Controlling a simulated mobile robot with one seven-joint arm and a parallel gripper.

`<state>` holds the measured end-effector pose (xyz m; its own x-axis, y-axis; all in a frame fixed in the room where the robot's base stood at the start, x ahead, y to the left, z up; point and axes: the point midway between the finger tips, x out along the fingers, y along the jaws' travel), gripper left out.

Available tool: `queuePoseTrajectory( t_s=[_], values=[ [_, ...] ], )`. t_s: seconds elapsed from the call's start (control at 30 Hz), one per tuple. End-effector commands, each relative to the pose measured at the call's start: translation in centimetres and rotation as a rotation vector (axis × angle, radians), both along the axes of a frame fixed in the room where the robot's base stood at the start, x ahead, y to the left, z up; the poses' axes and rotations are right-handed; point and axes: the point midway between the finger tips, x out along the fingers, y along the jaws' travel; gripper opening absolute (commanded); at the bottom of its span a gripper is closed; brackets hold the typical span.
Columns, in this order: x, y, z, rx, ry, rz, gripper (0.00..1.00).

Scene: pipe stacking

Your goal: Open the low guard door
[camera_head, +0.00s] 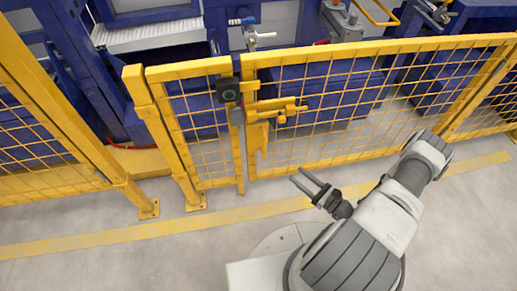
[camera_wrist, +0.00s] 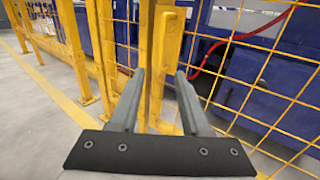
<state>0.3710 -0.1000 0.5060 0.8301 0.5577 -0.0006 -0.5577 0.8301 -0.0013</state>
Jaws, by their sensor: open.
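The low guard door (camera_head: 330,52) is a yellow frame with wire mesh, and it looks closed in line with the fence. Its yellow latch (camera_head: 277,108) sits at the left edge, with a yellow upright piece (camera_head: 263,138) below it. A black lock box (camera_head: 229,92) is on the neighbouring narrow panel. My gripper (camera_head: 298,176) is open and empty, in front of the door and below the latch. In the wrist view my gripper (camera_wrist: 160,75) has the yellow upright piece (camera_wrist: 171,45) showing beyond and between its fingertips; contact is not visible.
The narrow mesh panel (camera_head: 200,130) stands left of the door. Another fence section (camera_head: 45,150) is farther left. Blue machinery (camera_head: 335,105) stands behind the fence. A yellow floor stripe (camera_head: 90,240) runs in front. The grey floor nearby is clear.

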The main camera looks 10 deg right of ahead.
Motion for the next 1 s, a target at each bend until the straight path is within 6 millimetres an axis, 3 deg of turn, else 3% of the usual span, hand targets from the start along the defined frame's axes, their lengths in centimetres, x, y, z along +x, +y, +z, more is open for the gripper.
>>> queuePoseTrajectory(
  t_s=[0.17,0.7,1.0],
  values=[
    [1.2,0.9,-0.2,0.002,-0.001,-0.002,0.47],
    [10.7,7.3,-0.2,0.0,-0.002,0.001,0.47],
    [13.9,9.4,-0.1,0.001,0.0,-0.001,0.47]
  ],
)
